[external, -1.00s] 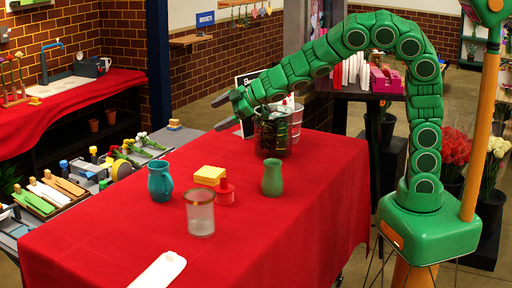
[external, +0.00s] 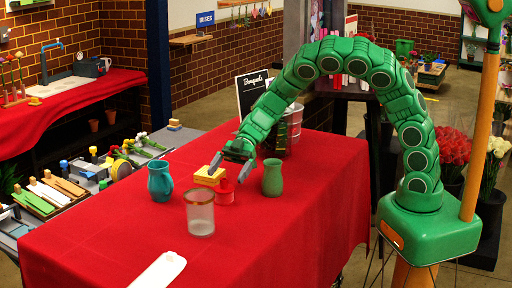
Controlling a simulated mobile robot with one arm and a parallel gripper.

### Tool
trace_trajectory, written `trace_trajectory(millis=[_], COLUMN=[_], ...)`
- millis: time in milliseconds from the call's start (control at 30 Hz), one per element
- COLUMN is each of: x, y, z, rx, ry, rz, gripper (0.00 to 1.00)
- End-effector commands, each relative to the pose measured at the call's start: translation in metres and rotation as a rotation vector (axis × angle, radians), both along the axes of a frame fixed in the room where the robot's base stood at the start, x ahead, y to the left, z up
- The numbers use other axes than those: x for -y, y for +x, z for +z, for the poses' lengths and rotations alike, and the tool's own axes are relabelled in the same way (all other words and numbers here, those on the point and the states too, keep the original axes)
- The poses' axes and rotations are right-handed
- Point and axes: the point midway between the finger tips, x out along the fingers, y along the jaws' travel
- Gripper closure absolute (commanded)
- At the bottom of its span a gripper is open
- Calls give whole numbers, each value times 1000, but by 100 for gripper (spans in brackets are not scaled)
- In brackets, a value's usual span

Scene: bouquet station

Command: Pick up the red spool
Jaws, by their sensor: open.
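The red spool (external: 225,196) stands on the red-covered table (external: 110,240), between a frosted glass jar and a green vase. It is a small red cylinder with a narrower upper part. My gripper (external: 230,170) points down just above and around the top of the spool, its two dark fingers spread apart, one to the left over the yellow block and one to the right. From this single view I cannot tell whether the fingers touch the spool.
A yellow block (external: 207,177) sits just behind the spool. The frosted jar (external: 200,215) is in front, the green vase (external: 272,178) right, the teal pitcher (external: 160,182) left. A metal bucket (external: 294,122) and black sign (external: 248,92) stand behind. The table's front right is clear.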

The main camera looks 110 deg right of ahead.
Motion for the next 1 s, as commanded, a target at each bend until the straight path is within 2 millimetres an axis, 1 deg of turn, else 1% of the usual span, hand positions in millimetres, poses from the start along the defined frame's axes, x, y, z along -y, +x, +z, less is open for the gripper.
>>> trace_trajectory(millis=[100,200,633,800,1000], x=[-6,-10,-38,-43,-43], y=[-5,-5,18,23,23], z=[-3,-5,-19,-22,-22], rx=[-12,-15,-15,-14,-14], ry=[35,43,41,40,40], rz=[31,39,38,37,36], gripper=[2,2,2,2,2])
